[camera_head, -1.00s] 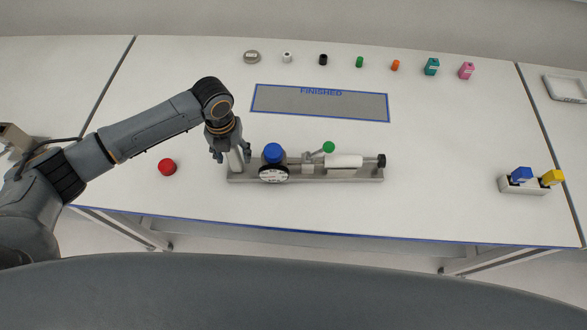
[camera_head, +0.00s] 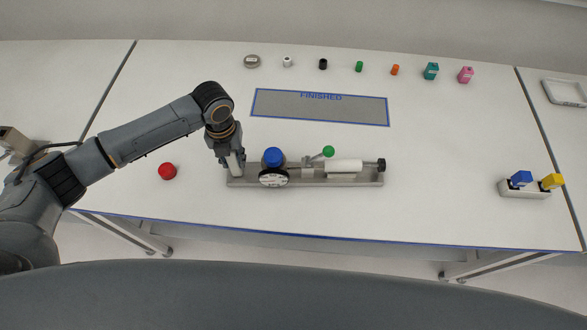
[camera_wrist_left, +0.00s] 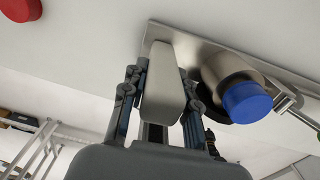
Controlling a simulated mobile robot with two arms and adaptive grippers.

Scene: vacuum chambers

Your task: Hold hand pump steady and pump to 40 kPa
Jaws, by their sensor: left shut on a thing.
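The hand pump lies on a long metal base (camera_head: 310,183) near the table's front edge. It has a white barrel (camera_head: 344,166) with a black knob (camera_head: 381,164), a green-knobbed lever (camera_head: 328,151), a blue cap (camera_head: 273,155) and a round white gauge (camera_head: 273,178). The gauge reading is too small to tell. My left gripper (camera_head: 234,167) is at the base's left end, shut on an upright pale grey post. In the left wrist view the post (camera_wrist_left: 165,85) stands between the two fingers, beside the blue cap (camera_wrist_left: 247,101). My right gripper is not in view.
A red object (camera_head: 167,171) lies left of the base. The grey FINISHED area (camera_head: 320,107) is behind the pump, with several small parts along the back. A holder (camera_head: 525,190) with blue and yellow blocks stands at the right. The table between is clear.

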